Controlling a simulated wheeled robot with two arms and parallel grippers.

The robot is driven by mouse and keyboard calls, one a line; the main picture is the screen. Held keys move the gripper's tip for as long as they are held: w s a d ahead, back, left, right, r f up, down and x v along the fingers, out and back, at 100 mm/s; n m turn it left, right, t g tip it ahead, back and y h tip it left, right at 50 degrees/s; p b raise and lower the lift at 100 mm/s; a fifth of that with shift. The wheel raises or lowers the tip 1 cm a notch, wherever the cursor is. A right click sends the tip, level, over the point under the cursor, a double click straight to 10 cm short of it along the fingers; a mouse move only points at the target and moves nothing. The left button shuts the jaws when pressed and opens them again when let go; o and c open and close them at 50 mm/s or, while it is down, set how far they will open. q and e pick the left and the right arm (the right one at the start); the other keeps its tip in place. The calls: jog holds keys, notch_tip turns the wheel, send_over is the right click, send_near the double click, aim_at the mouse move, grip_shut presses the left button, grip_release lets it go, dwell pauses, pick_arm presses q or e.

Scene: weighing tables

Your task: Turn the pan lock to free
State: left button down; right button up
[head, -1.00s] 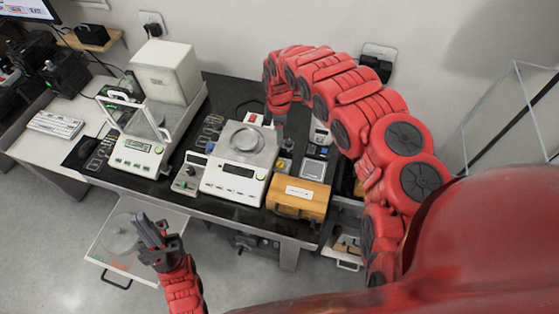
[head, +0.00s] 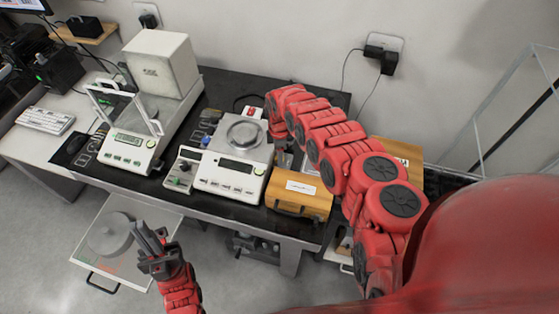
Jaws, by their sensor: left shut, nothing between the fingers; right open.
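The balance (head: 232,164) with a round steel pan stands in the middle of the dark table. I cannot make out for certain which part is the pan lock. A red and white piece (head: 252,112) shows behind the pan. My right gripper (head: 283,158) points down close beside the balance's right side. It is partly hidden by its own arm, and so is what lies beneath it. I cannot tell whether it touches anything. My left gripper (head: 150,238) is shut and empty, low in front of the table, over the pulled-out drawer.
A second balance with a glass shield (head: 128,138) and a white box (head: 160,68) stand at left. A small control unit (head: 182,170) is left of the middle balance. A wooden case (head: 298,195) sits at front right. The open drawer (head: 95,255) juts out, holding a round grey lid-like piece.

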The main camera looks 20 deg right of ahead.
jog(key=shift+f, duration=0.35)
grip_shut()
